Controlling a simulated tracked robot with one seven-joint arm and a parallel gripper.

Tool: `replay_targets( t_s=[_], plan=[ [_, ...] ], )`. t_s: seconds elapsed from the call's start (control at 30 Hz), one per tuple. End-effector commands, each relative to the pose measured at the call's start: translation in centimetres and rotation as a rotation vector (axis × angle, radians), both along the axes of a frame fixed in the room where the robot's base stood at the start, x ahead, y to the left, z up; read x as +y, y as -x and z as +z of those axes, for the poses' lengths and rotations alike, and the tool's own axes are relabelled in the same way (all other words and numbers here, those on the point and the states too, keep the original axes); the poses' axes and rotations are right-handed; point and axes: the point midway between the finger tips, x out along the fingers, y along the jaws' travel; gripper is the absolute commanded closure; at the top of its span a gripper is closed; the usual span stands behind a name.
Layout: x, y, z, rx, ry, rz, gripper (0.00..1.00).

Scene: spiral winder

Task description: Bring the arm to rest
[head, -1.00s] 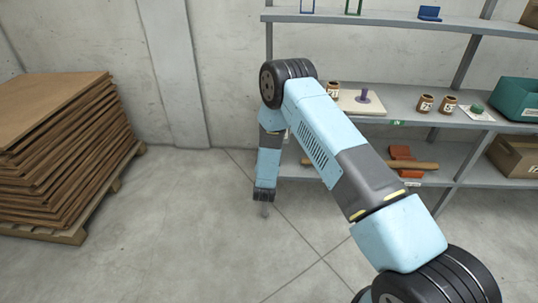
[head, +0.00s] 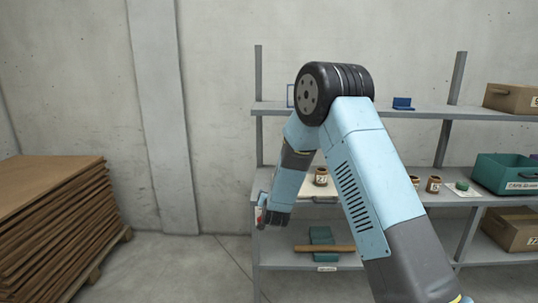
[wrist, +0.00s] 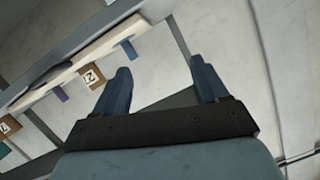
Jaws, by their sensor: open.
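My light-blue arm rises from the lower right in the head view and bends at a black elbow joint. Its forearm hangs down and left to my gripper (head: 262,215), which is in front of the shelf's left end, about level with the middle board. The wrist view shows its two dark-blue fingers (wrist: 163,85) spread apart with nothing between them. The fingers are clear of the shelf items, which lie to the left in that view. The gripper is small and partly unclear in the head view.
A grey shelf rack (head: 415,112) stands behind my arm. It holds labelled brown jars (head: 320,177), a teal bin (head: 505,174), cardboard boxes (head: 512,98) and, lower down, a teal mallet-like item (head: 321,236). Stacked brown sheets (head: 50,205) stand at left. Floor between is clear.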

Motion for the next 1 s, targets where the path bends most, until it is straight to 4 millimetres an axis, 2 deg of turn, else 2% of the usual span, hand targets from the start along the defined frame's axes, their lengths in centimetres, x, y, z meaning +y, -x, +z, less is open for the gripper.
replay_targets(
  t_s=[0.03,0.1,0.27,0.47,0.77,1.0],
  plan=[
    [-0.6,0.2,1.9,0.010,0.000,0.007,0.27],
    [-1.3,0.7,3.8,0.037,0.003,0.019,0.27],
    [-3.0,2.3,8.0,0.096,0.014,0.048,0.27],
    [-5.3,5.2,12.9,0.169,0.035,0.081,0.27],
    [-9.1,11.4,18.9,0.276,0.079,0.123,0.27],
    [-12.2,17.5,22.7,0.366,0.123,0.149,0.27]
  ],
)
